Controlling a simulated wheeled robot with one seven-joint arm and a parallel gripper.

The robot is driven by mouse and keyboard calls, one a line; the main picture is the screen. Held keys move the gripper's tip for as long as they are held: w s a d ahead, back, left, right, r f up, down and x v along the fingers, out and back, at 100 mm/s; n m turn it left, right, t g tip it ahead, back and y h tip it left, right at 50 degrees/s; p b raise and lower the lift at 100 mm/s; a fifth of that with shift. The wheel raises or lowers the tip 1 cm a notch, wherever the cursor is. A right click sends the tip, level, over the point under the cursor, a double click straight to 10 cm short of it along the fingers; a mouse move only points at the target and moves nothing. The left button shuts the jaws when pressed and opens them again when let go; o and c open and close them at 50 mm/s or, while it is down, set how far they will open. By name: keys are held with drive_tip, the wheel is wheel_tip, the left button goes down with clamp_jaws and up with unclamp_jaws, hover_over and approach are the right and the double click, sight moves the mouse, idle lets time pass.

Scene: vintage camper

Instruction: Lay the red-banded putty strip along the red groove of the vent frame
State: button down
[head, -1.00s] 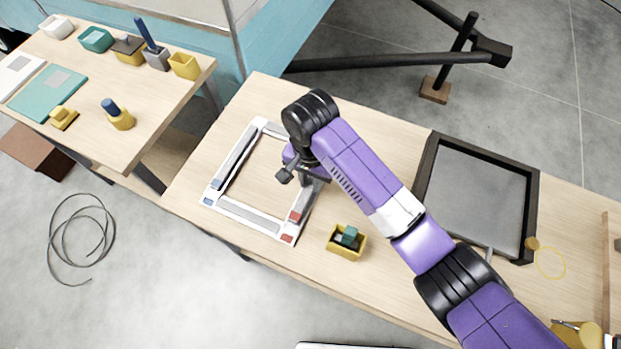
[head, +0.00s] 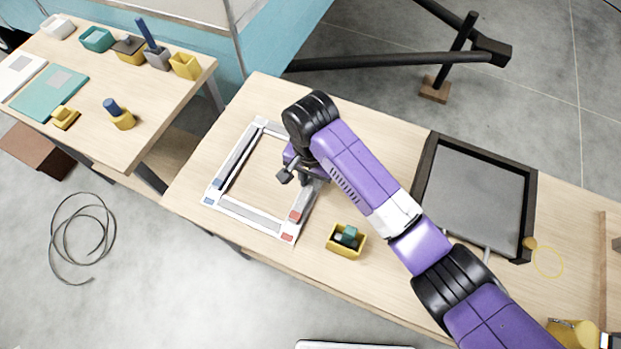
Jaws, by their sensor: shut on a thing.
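The white vent frame (head: 250,216) lies flat on the wooden bench. A red mark (head: 287,238) is on its near right corner and a blue mark (head: 210,201) on its near left corner. The red-banded putty strip (head: 300,204) is grey with a red end towards the red corner. It is over the frame's right side; I cannot tell whether it touches the groove. My gripper (head: 307,182) is shut on the strip, with its fingers mostly hidden by my wrist. The strip's far part is hidden under my arm.
A grey strip with a blue end (head: 233,163) lies along the frame's left side. A yellow box (head: 345,253) with small dark and green blocks stands right of the frame. A black-rimmed tray (head: 530,200) is further right. A side table (head: 85,140) holds several containers.

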drive_tip(key=shift+f, duration=0.45)
idle(0.4)
drive_tip(key=c, duration=1.2)
unclamp_jaws()
drive_tip(key=shift+r+b, duration=0.7)
drive_tip(key=shift+r, duration=3.2)
